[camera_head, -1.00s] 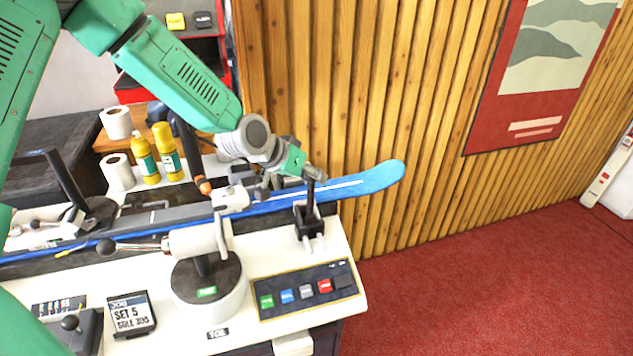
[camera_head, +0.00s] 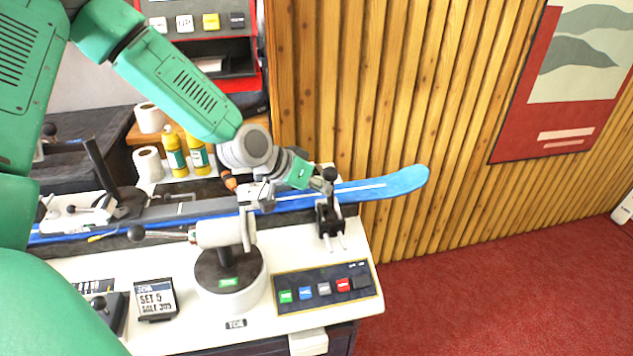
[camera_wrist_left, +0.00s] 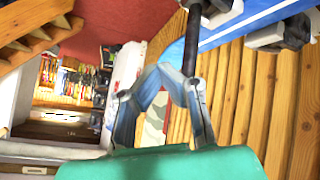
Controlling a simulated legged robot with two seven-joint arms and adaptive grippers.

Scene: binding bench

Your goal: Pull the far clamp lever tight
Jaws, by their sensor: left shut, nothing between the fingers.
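The blue ski (camera_head: 395,181) lies along the bench. Near its tip, the clamp (camera_head: 328,222) at the right end has a short upright black lever with a round knob (camera_head: 330,174). My left gripper (camera_head: 322,182) is shut and empty, close beside this knob on its left. In the left wrist view, the closed fingertips (camera_wrist_left: 171,72) are beside a dark rod (camera_wrist_left: 191,42), probably the lever; I cannot tell whether they touch it. A second clamp with a taller black lever (camera_head: 100,165) stands at the left end of the ski. My right gripper is out of view.
A grey-white cylinder device on a round base (camera_head: 228,285) stands in front of the ski, with a knobbed handle pointing left. Yellow bottles (camera_head: 175,152) and rolls stand behind. Wooden slats (camera_head: 420,110) line the back.

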